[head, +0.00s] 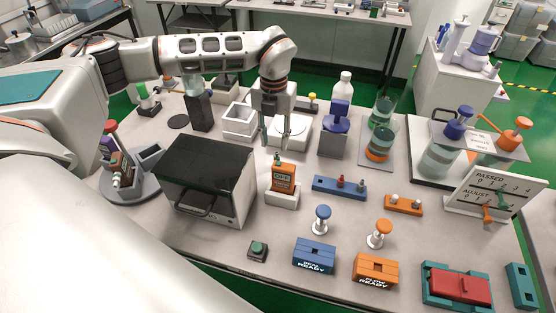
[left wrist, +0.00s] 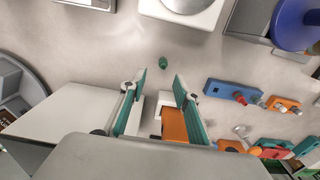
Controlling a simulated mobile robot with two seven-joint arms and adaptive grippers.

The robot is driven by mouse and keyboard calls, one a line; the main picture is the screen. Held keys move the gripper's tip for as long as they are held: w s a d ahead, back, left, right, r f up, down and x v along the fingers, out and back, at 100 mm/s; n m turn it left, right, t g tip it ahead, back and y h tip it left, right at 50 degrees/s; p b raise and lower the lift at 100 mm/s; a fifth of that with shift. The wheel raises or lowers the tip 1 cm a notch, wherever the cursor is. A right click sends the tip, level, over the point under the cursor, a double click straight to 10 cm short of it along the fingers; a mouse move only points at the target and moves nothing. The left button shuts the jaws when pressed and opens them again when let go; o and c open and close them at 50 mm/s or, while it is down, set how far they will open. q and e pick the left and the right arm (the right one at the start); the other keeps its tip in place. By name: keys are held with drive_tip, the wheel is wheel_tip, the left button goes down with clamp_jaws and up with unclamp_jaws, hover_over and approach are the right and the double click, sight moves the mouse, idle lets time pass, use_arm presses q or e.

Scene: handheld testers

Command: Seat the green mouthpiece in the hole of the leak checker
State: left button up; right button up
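The small green mouthpiece (left wrist: 163,63) lies on the table just beyond my fingertips in the left wrist view. In the head view a bit of green (head: 277,158), probably the mouthpiece, shows behind the orange handheld tester. This orange tester (head: 284,178) reads OFF and stands in a white cradle (head: 282,198); I take it to be the leak checker. Its hole cannot be made out. It also shows between my fingers in the left wrist view (left wrist: 175,126). My left gripper (head: 277,140) points down above the table, open and empty. My right gripper is not in view.
A dark-topped box (head: 205,165) with a handle stands left of the tester. A white scale-like device (head: 291,133) stands behind it. A blue rack (head: 340,187) and an orange rack (head: 403,205) hold small pegs to the right. A green button (head: 258,249) sits in front.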

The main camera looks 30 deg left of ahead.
sight(277, 156)
use_arm(q)
drive_tip(key=f, duration=0.7)
drive_tip(key=shift+w+d+f, duration=0.15)
drive_tip(key=shift+w+f, duration=0.15)
drive_tip(key=shift+w, duration=0.1)
drive_tip(key=shift+r, duration=0.1)
drive_tip(key=c, duration=0.8)
